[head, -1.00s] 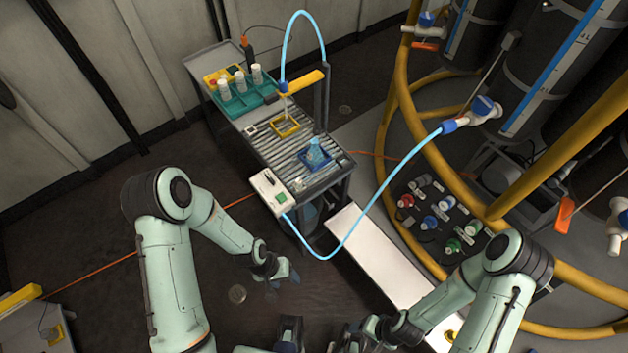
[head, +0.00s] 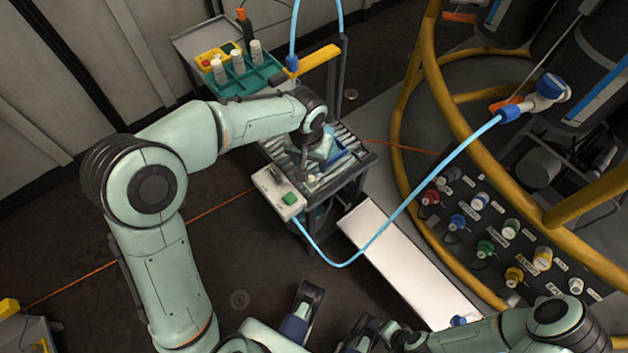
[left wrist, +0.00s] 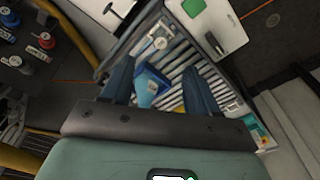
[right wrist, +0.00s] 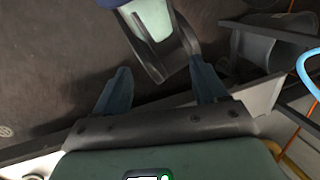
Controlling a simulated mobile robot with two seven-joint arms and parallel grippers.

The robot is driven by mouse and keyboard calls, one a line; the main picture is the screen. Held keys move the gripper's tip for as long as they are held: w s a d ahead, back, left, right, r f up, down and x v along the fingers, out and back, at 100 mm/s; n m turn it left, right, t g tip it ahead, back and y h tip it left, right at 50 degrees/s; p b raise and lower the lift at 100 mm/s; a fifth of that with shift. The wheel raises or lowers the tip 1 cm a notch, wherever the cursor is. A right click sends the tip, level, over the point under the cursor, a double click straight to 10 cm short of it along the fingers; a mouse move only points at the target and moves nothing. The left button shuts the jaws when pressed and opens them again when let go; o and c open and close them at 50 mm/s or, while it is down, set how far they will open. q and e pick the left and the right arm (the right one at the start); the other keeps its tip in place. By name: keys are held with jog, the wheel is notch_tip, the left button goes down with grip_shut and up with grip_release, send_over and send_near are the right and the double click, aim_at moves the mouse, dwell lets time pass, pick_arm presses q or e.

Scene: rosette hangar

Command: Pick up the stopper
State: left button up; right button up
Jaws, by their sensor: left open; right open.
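No thing in view is clearly identifiable as the stopper. A small blue tray (left wrist: 152,82) with a light-blue item in it sits on the cart's rollers. In the head view, the tray (head: 341,157) is partly covered by my left gripper (head: 312,172). My left gripper is open above the cart; in the left wrist view (left wrist: 158,82) the tray appears between its fingers, with no grip on it visible. A whitish round piece (left wrist: 160,43) lies near the rollers' edge. My right gripper (right wrist: 161,82) is open and empty, low over the dark floor.
A white bench (head: 395,262), yellow rails (head: 455,120) and a connector panel (head: 490,225) stand right.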

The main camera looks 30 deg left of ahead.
pick_arm(q)
send_over(311, 179)
jog(key=f, duration=0.4)
jog(key=shift+s+b, duration=0.2)
jog(key=shift+b, duration=0.15)
jog(key=f+b, duration=0.1)
jog(key=f, duration=0.4)
jog(key=shift+w+f, duration=0.1)
jog(key=shift+w, duration=0.1)
jog(key=c, duration=0.9)
pick_arm(e)
jog(key=shift+t+h, duration=0.4)
jog(key=shift+t, duration=0.2)
jog(key=w+f, duration=0.1)
jog(key=w+d+f, duration=0.1)
jog(key=w+f, duration=0.1)
jog(key=shift+w+d, duration=0.35)
